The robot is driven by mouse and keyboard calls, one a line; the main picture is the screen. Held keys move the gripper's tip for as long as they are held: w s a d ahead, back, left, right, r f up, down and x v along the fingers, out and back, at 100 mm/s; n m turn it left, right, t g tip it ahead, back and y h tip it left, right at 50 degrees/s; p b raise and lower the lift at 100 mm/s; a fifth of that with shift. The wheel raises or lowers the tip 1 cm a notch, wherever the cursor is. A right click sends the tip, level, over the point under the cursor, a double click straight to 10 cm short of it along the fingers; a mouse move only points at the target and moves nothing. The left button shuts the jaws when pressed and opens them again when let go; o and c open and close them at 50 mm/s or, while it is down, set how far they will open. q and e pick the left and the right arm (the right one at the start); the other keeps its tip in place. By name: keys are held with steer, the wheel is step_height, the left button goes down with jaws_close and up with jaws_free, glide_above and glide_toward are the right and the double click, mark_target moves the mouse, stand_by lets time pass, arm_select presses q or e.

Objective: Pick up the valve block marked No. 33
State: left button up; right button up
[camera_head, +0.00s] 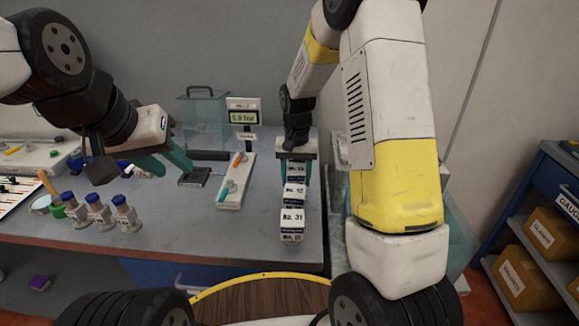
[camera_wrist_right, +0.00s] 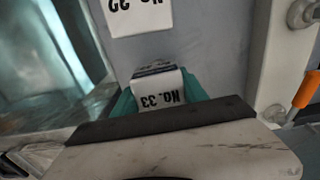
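The valve block No. 33 (camera_head: 296,168) is the far one in a row of white-labelled blocks on the grey table. Its label (camera_wrist_right: 160,92) shows upside down in the right wrist view. My right gripper (camera_head: 295,175) reaches down over it, with a teal finger close against each side. No gap shows between fingers and block in the right wrist view (camera_wrist_right: 160,95). I cannot see whether its base is off the table. My left gripper (camera_head: 168,166) is open and empty above the table at the left, its teal fingers apart.
Blocks No. 32 (camera_head: 294,191) and No. 31 (camera_head: 292,219) stand nearer in the same row. A display stand (camera_head: 243,112) and a white strip with an orange-handled part (camera_head: 235,182) are left of it. Several blue-capped bottles (camera_head: 97,209) stand at front left. A clear bin is right of the row.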

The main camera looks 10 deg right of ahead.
jaws_close()
steer(key=shift+r, duration=0.1)
